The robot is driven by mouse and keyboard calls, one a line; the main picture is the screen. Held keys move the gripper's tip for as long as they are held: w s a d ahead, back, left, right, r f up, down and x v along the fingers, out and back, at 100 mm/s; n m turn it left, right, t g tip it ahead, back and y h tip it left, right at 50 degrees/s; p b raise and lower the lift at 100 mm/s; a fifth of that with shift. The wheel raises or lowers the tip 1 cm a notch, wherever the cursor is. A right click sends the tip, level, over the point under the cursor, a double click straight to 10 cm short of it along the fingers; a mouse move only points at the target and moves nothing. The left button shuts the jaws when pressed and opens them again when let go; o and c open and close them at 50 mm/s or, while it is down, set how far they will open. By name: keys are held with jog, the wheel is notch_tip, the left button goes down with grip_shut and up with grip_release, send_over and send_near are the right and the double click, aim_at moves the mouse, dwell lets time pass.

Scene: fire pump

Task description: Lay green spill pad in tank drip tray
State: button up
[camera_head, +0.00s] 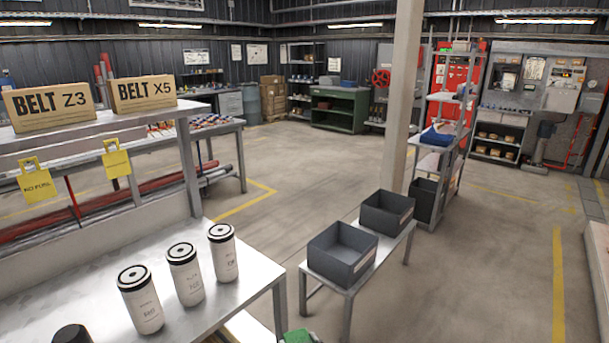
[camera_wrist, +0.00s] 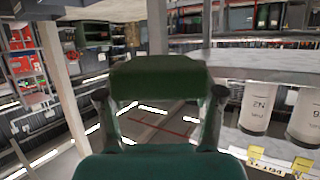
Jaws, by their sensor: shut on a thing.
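In the wrist view, which looks upside down, my gripper (camera_wrist: 160,94) has one dark finger at each side of a dark green block-like thing, the green spill pad (camera_wrist: 160,76). The fingers are shut on it, and it is held in the air. A teal-green shape fills the bottom of that view; I cannot tell what it is. In the head view a small bright green piece (camera_head: 297,337) shows at the bottom edge, mostly cut off; it appears to be the pad. My gripper does not clearly show there. I cannot make out the tank drip tray in either view.
White canisters (camera_head: 185,274) stand on a metal bench at lower left. Two dark open bins (camera_head: 341,269) sit on a low bench at centre. A pale column (camera_head: 401,105) and a shelf rack (camera_head: 449,130) stand behind. Floor is clear at right and centre left.

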jog(key=s+d+f+m+h, duration=0.1)
jog(key=s+d+f, duration=0.4)
jog(key=d+f, duration=0.5)
jog(key=s+d+f+m+h, duration=0.2)
jog(key=s+d+f, duration=0.4)
jog(key=d+f, duration=0.3)
notch_tip(320, 180, down, 3)
jog(key=shift+s+d+r+m+t+h, duration=0.1)
jog(key=shift+s+d+m+t+h, duration=0.25)
jog(key=shift+h, duration=0.35)
jog(key=shift+w, duration=0.2)
